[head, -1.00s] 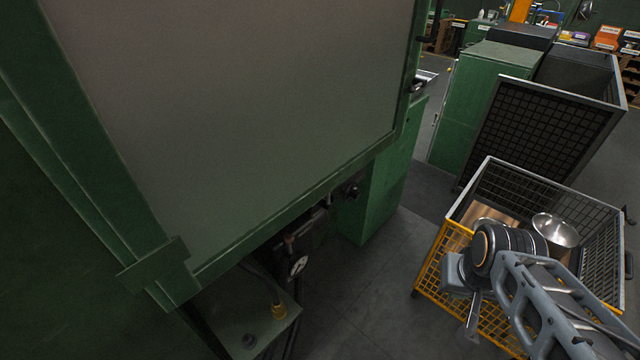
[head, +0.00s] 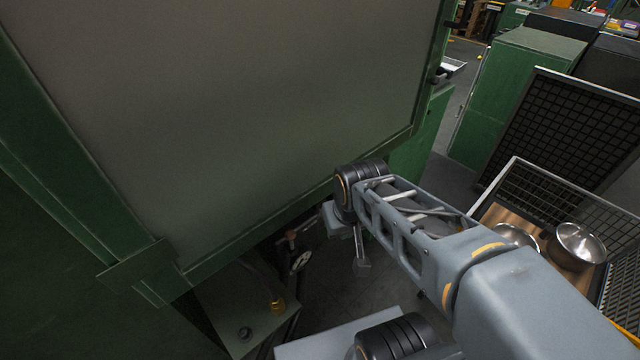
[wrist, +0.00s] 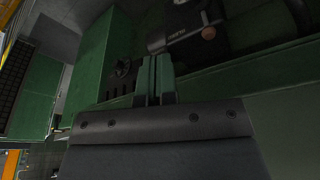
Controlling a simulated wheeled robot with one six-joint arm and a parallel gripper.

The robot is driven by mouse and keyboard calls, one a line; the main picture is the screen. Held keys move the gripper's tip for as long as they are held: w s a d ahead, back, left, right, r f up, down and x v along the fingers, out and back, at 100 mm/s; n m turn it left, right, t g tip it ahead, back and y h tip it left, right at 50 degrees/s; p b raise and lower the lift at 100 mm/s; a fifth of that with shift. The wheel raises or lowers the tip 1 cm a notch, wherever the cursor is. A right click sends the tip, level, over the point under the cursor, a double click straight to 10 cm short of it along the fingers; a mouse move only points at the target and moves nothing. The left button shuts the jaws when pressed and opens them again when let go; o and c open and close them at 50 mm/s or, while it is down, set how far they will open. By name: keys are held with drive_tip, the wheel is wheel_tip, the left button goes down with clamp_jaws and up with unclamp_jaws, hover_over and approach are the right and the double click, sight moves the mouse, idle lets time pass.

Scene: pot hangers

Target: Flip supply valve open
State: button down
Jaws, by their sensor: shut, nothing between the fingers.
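A small lever with a dull red ball knob (wrist: 208,32) shows at the top of the wrist view, beside a dark fitting under the green machine; it is likely the supply valve. The same reddish part seems to show in the head view (head: 291,235), just above a round dial gauge (head: 301,261). My gripper (wrist: 155,58) is shut and empty, its fingertips apart from the lever, below and left of it in the wrist view. In the head view my gripper (head: 362,266) hangs right of the gauge. Shadow hides the lever's exact setting.
A large green machine (head: 230,110) with a grey panel overhangs the valve area. A yellow button (head: 277,306) sits on a green box at the lower left. A mesh crate (head: 545,190) with metal pots stands right.

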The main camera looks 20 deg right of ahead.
idle(0.3)
drive_tip(key=w+d+f+m+g+y+b, duration=0.2)
drive_tip(key=w+d+f+m+y+b, duration=0.25)
drive_tip(key=w+d+f+y, duration=0.65)
drive_tip(key=w+d+f+m+t+y, duration=0.1)
drive_tip(key=w+d+t+y, duration=0.1)
drive_tip(key=w+d+t, duration=0.1)
drive_tip(key=w+d+f+t+y, duration=0.1)
drive_tip(key=w+d+t+y, duration=0.1)
drive_tip(key=d+t, duration=0.3)
drive_tip(key=w+d+b, duration=0.1)
drive_tip(key=d, duration=0.2)
drive_tip(key=shift+w+d+m+t, duration=0.25)
drive_tip(key=shift+d+m+t, duration=0.05)
drive_tip(key=shift+m, duration=0.05)
drive_tip(key=shift+a, duration=0.15)
